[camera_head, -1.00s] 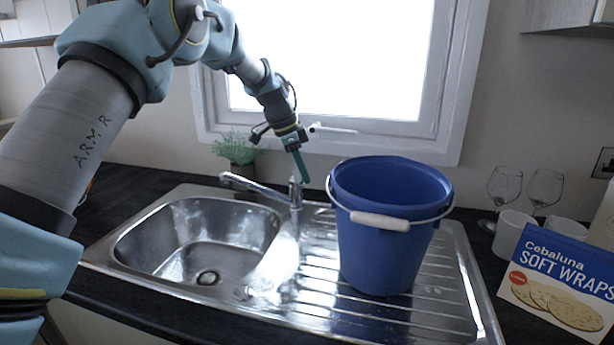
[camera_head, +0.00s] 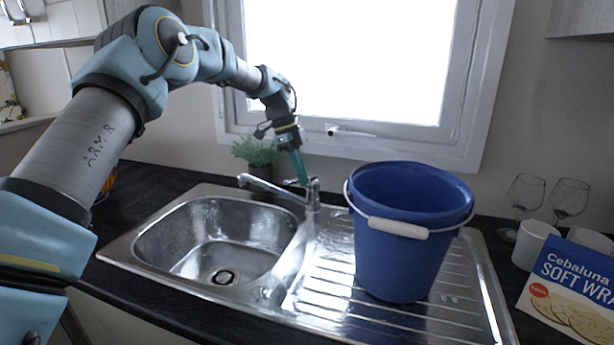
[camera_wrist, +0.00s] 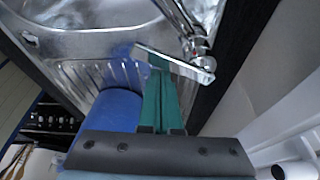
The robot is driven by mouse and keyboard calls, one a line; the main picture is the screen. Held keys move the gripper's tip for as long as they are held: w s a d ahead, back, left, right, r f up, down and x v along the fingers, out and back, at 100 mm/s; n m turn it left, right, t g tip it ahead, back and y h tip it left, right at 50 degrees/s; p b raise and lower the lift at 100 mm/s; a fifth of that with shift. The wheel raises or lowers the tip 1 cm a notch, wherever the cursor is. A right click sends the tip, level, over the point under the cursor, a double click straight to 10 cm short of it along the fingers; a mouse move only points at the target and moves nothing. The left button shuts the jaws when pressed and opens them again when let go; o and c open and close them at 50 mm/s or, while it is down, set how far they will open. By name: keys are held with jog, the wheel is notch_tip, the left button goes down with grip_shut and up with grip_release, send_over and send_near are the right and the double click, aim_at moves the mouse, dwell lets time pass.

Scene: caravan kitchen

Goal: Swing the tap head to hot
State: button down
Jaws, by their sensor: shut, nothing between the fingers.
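The chrome tap (camera_head: 313,195) stands behind the sink, its spout (camera_head: 268,187) reaching left over the bowl. In the wrist view, the tap (camera_wrist: 196,42) is at upper right. A flat chrome bar (camera_wrist: 178,60), apparently its head lever, lies across the fingertips. My gripper (camera_head: 303,182) points down at the tap's top, just left of its upright body. Its teal fingers (camera_wrist: 160,72) are closed together and empty. The fingertips are at or very near the lever; I cannot tell if they touch. No hot marking is readable.
A blue bucket (camera_head: 403,265) stands on the drainer just right of the tap. A potted plant (camera_head: 258,152) is behind the spout, and the window handle (camera_head: 350,132) is above. Glasses (camera_head: 525,200), mugs (camera_head: 533,240) and a wraps box (camera_head: 570,285) are at right. The sink bowl (camera_head: 215,250) is empty.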

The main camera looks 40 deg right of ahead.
jog(key=shift+w+a, duration=0.15)
jog(key=shift+w, duration=0.6)
dwell(0.3)
